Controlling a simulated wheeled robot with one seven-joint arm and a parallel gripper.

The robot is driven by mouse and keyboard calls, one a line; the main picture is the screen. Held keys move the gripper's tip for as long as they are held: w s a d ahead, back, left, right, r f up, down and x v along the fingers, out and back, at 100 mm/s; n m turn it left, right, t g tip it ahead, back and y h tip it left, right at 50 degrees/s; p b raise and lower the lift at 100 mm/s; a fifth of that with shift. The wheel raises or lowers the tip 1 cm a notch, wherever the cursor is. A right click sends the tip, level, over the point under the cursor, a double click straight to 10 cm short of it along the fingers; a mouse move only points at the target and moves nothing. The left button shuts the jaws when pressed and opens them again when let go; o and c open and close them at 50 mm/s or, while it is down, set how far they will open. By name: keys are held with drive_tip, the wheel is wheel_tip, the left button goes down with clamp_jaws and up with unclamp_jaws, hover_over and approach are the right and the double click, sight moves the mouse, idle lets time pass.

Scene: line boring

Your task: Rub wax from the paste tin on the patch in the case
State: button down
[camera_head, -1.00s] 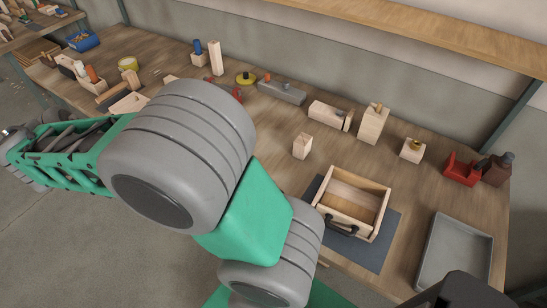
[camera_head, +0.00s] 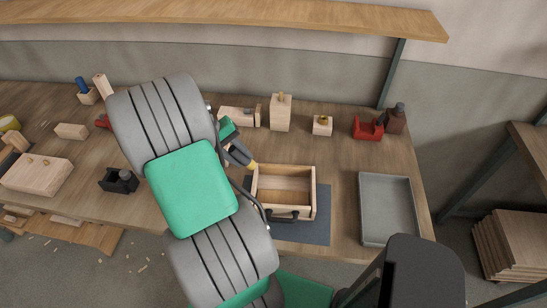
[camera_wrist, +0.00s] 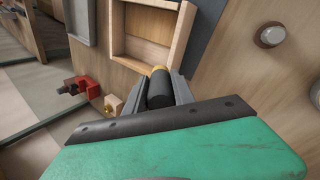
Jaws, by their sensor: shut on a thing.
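The case is an open wooden box (camera_head: 312,204) with a dark handle on its front side. Its inside shows no patch I can make out; part of it shows in the wrist view (camera_wrist: 183,35). My gripper (camera_head: 249,163) is at the case's back left corner, shut on a dark cylindrical tool (camera_wrist: 159,94) with a yellow end. The yellow end points toward the case; whether it touches the rim I cannot tell. Two round pale pieces with dark rims, one nearer (camera_wrist: 270,35), lie on the bench in the wrist view; I cannot tell whether either is the paste tin.
The case stands on a dark mat (camera_head: 322,228). A grey tray (camera_head: 387,207) is to its right. My arm hides much of the bench left of the case.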

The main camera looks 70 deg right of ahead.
drive_tip(key=s+d+f+m+g+y, duration=0.15)
drive_tip(key=s+d, duration=0.25)
drive_tip(key=s, duration=0.7)
drive_tip(key=shift+m+t, duration=0.25)
drive_tip(key=shift+m, duration=0.2)
wheel_tip(320, 180, down, 6)
drive_tip(key=b, duration=0.5)
drive_tip(key=shift+s+r, duration=0.15)
drive_tip(key=shift+f+b, duration=0.3)
drive_tip(key=shift+f, duration=0.35)
drive_tip(key=shift+a+r+p, duration=0.1)
drive_tip(key=shift+r+p, duration=0.05)
drive_tip(key=shift+p, duration=0.2)
drive_tip(key=shift+f, duration=0.35)
drive_tip(key=shift+w+a+r, duration=0.1)
drive_tip(key=shift+w+a, duration=0.1)
drive_tip(key=shift+w, duration=0.35)
drive_tip(key=shift+w+a+r, duration=0.1)
drive_tip(key=shift+w+a, duration=0.05)
drive_tip(key=shift+w, duration=0.4)
drive_tip(key=shift+f, duration=0.1)
